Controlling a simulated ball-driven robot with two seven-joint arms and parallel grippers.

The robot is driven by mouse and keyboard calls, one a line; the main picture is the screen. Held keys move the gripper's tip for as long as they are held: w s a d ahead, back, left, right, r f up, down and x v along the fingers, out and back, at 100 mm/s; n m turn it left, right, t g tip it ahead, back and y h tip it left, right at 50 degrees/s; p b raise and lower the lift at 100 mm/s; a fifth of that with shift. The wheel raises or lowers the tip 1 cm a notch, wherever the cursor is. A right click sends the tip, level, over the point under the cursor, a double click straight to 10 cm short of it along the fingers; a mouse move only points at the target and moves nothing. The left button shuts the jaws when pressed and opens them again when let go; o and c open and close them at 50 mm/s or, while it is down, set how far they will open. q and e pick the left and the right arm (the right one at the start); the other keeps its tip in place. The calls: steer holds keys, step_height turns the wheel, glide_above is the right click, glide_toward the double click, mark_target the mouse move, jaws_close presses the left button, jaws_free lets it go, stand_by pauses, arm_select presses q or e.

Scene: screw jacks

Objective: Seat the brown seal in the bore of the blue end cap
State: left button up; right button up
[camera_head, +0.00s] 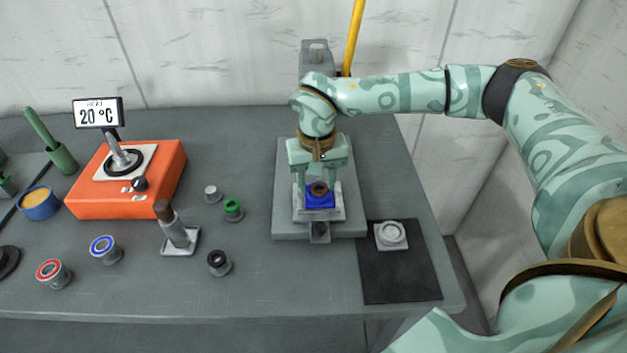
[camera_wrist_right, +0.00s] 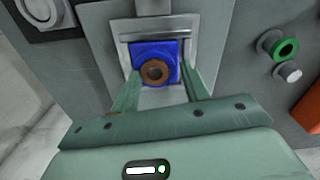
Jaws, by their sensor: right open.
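The brown seal (camera_head: 319,187) is a thick ring lying on top of the blue end cap (camera_head: 320,202), over its middle. In the right wrist view the brown seal (camera_wrist_right: 146,73) covers the bore of the blue end cap (camera_wrist_right: 141,52), so I cannot tell how deep it sits. The end cap rests on a pale metal holder on the grey screw jack. My right gripper (camera_head: 319,196) points down over it, open. In the wrist view my right gripper's fingers (camera_wrist_right: 160,78) stand on either side of the seal, apparently apart from it. My left gripper is not in view.
A black mat (camera_head: 400,275) with a pale square part (camera_head: 390,235) lies right of the jack. An orange heater (camera_head: 160,185) stands at left. Several small ringed parts and an upright brown-topped tool (camera_head: 173,230) stand between. A yellow pole (camera_head: 353,38) rises behind the jack.

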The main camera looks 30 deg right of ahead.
mark_target(318, 188)
steer(key=r+p, duration=0.1)
steer(key=r, duration=0.2)
steer(key=r+p, duration=0.1)
steer(key=r, duration=0.3)
steer(key=shift+s+d+r, duration=0.1)
steer(key=shift+d, duration=0.1)
steer(key=shift+r, duration=0.2)
